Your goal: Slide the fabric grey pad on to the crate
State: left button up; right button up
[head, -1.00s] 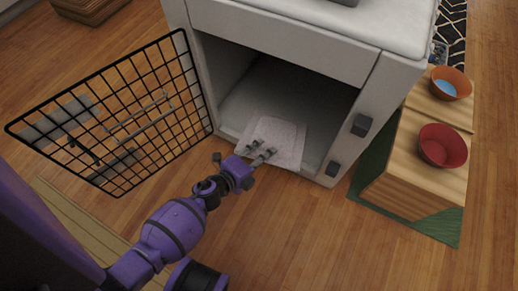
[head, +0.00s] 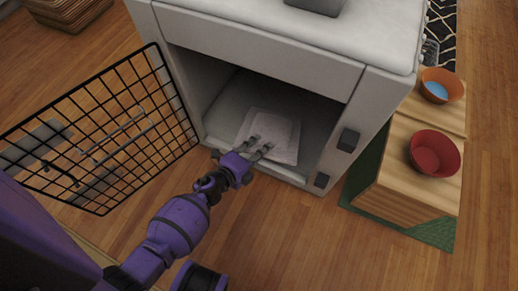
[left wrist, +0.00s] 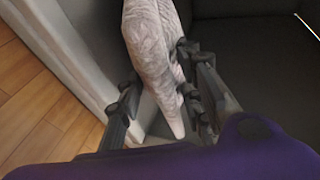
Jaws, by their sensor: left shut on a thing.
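The grey fabric pad (head: 283,127) is pale and quilted. It lies inside the white crate (head: 262,47), just behind the front lip of its floor. My left gripper (head: 262,145) reaches in from the front and is shut on the pad's near part. In the left wrist view the pad (left wrist: 152,40) runs up from between the fingers (left wrist: 158,78), looking folded or bunched where they grip it. The part between the fingers is partly hidden. My right gripper is not in view.
The crate's black wire door (head: 100,140) stands open to the left. To the right, a wooden stand (head: 395,185) holds a red bowl (head: 434,154) and an orange bowl (head: 441,86). The crate's interior behind the pad looks empty.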

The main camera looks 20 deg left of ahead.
pick_arm(q)
jog(key=o, duration=1)
jog(key=shift+c, duration=0.2)
jog(key=v, duration=1.2)
